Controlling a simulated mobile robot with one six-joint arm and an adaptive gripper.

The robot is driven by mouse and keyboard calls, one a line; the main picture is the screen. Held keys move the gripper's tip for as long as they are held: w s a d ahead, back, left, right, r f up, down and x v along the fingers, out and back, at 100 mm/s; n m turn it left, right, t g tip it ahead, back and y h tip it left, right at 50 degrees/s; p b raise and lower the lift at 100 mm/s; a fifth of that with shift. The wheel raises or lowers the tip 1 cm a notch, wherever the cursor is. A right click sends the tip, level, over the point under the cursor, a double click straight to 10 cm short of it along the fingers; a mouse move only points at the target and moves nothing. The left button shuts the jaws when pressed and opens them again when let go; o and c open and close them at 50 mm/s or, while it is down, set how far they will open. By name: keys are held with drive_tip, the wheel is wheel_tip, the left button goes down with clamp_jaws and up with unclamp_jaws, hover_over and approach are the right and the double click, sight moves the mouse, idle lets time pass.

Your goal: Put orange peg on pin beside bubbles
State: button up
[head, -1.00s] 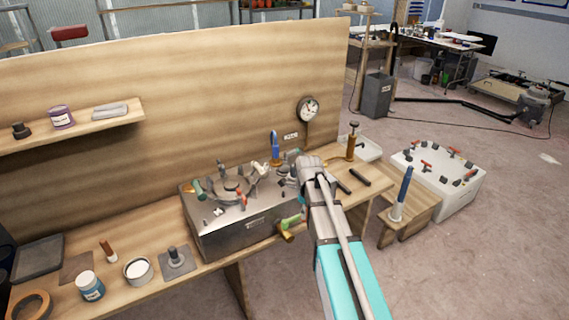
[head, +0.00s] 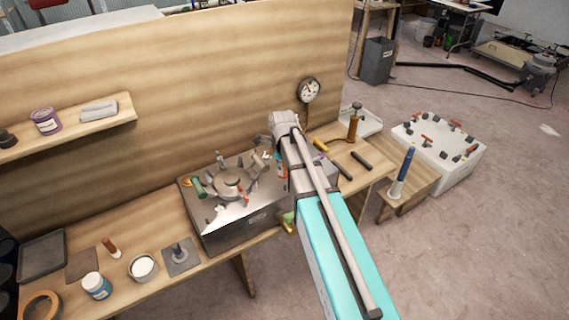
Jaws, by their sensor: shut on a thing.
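My arm reaches in from the bottom, and its grey forward joint stands over the right part of the bench. My gripper is hidden behind the arm, so what it holds does not show. A steel box (head: 236,233) on the bench carries a round fitting (head: 232,184), a green-handled piece (head: 198,187) and a small red-orange piece (head: 243,198). A white tub-like block (head: 455,175) at the right carries several dark and orange-red pieces on its top. I cannot make out bubbles or tell which pin is beside them. The orange peg cannot be identified for certain.
A tall wooden panel (head: 190,85) with a gauge (head: 309,90) backs the bench. A blue-handled piece (head: 405,165) stands on a low stool. Jars stand at the left.

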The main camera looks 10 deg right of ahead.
sight(285, 177)
drive_tip(key=shift+w+d+f, duration=0.1)
drive_tip(key=shift+d, duration=0.15)
drive_tip(key=shift+f, duration=0.1)
drive_tip(key=shift+f, duration=0.15)
drive_tip(key=shift+d+f+b, duration=0.1)
drive_tip(key=shift+f+b, duration=2.2)
drive_tip(key=shift+b, duration=0.3)
drive_tip(key=shift+w+f+b, duration=0.1)
drive_tip(key=shift+f+b, duration=1.35)
drive_tip(key=o, duration=1)
drive_tip(key=o, duration=0.4)
drive_tip(key=shift+c, duration=0.2)
